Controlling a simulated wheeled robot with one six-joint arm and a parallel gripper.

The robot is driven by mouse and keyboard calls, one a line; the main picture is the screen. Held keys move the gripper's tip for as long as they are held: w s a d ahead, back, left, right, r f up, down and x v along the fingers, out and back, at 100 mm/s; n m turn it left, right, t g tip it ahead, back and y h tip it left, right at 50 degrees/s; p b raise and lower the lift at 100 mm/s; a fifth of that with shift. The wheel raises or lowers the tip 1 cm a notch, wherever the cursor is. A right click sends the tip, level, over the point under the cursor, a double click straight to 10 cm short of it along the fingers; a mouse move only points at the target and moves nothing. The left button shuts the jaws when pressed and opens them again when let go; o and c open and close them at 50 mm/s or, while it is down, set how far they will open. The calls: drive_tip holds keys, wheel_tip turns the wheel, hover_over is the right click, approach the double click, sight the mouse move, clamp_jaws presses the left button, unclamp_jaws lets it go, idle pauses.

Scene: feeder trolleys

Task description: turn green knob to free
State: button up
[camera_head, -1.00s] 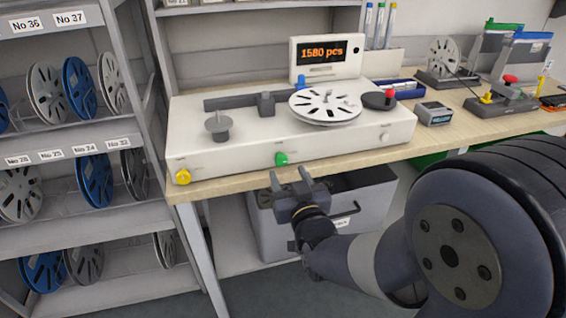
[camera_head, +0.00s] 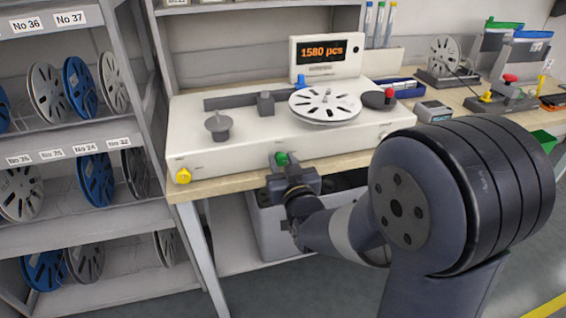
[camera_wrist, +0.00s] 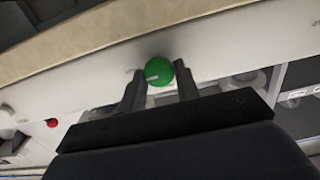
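The green knob (camera_head: 281,158) is on the front face of the white counting machine (camera_head: 230,153). In the wrist view the green knob (camera_wrist: 159,72) is round with a pale pointer mark, and it shows between the two finger tips. My gripper (camera_head: 287,163) is at the knob in the head view, partly hiding it. In the wrist view my gripper (camera_wrist: 160,86) has its fingers apart, one on each side of the knob. Small gaps seem to remain beside the knob; whether a finger touches it I cannot tell. Labels near the knob are unreadable.
A yellow knob (camera_head: 183,176) is at the machine's left front. A white reel (camera_head: 325,105) and a display (camera_head: 328,52) reading 1580 pcs are on top. The bench edge (camera_head: 225,184) runs just below the knob. A grey bin (camera_head: 272,235) is underneath. Reel shelves (camera_head: 90,208) stand left.

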drive_tip(key=c, duration=0.4)
drive_tip(key=shift+n+b, duration=0.3)
drive_tip(key=shift+b, duration=0.15)
drive_tip(key=n+b, duration=0.2)
drive_tip(key=b, duration=0.1)
drive_tip(key=shift+f+n, duration=0.2)
drive_tip(key=shift+n, duration=0.2)
drive_tip(key=n+b, duration=0.3)
drive_tip(key=n, duration=0.1)
drive_tip(key=shift+a, duration=0.15)
drive_tip(key=n+b, duration=0.2)
drive_tip(key=n, duration=0.4)
drive_tip(key=shift+n+b, duration=0.7)
drive_tip(key=shift+n, duration=1.5)
